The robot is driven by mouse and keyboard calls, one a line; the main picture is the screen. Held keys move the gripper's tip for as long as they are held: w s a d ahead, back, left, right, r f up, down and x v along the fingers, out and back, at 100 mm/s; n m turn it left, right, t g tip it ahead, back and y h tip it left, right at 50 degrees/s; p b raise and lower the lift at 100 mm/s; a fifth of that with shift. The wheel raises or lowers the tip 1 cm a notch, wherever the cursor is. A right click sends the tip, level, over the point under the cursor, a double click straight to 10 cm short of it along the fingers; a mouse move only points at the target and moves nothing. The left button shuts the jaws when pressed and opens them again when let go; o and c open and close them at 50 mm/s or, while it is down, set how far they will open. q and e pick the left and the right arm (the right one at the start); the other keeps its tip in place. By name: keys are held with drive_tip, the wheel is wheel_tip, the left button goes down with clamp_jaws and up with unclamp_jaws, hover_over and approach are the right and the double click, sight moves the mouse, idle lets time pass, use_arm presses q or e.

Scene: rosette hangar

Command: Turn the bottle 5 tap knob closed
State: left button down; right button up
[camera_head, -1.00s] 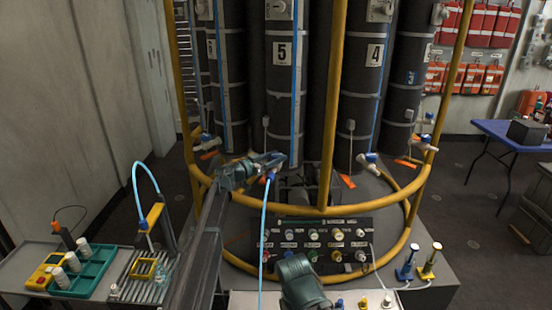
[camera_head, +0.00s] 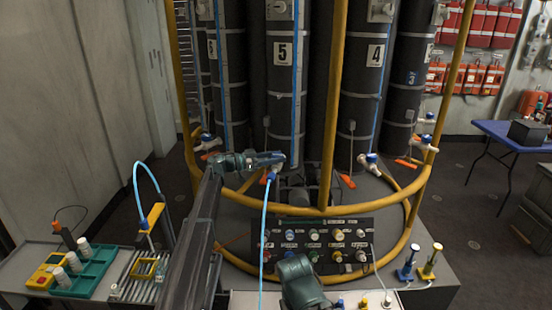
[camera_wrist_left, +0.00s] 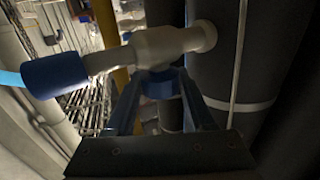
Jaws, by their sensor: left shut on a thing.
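Bottle 5 (camera_head: 279,82) is a tall dark cylinder with a white number plate. Its pale tap (camera_wrist_left: 165,45) sticks out from the cylinder in the left wrist view; in the head view the tap (camera_head: 275,170) is partly hidden by my gripper. A blue collar (camera_wrist_left: 55,75) with a light blue hose is on the tap's outer end. My left gripper (camera_head: 270,160) is at the tap, its fingers (camera_wrist_left: 165,100) shut on the blue knob (camera_wrist_left: 158,85) on the tap's side. The fingers hide part of the knob. A teal part of my right arm shows low in the head view, without fingertips.
Yellow rails (camera_head: 333,110) curve around the bottles, one upright standing right of bottle 5. A panel of coloured knobs (camera_head: 312,246) lies below. Bottle 4 (camera_head: 372,85) has its own tap at right. A green tray (camera_head: 88,272) is at left.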

use_arm(q)
drive_tip(key=shift+c, duration=1.3)
unclamp_jaws()
drive_tip(key=v, duration=1.4)
drive_tip(key=shift+d+r, duration=0.1)
drive_tip(key=shift+d, duration=0.05)
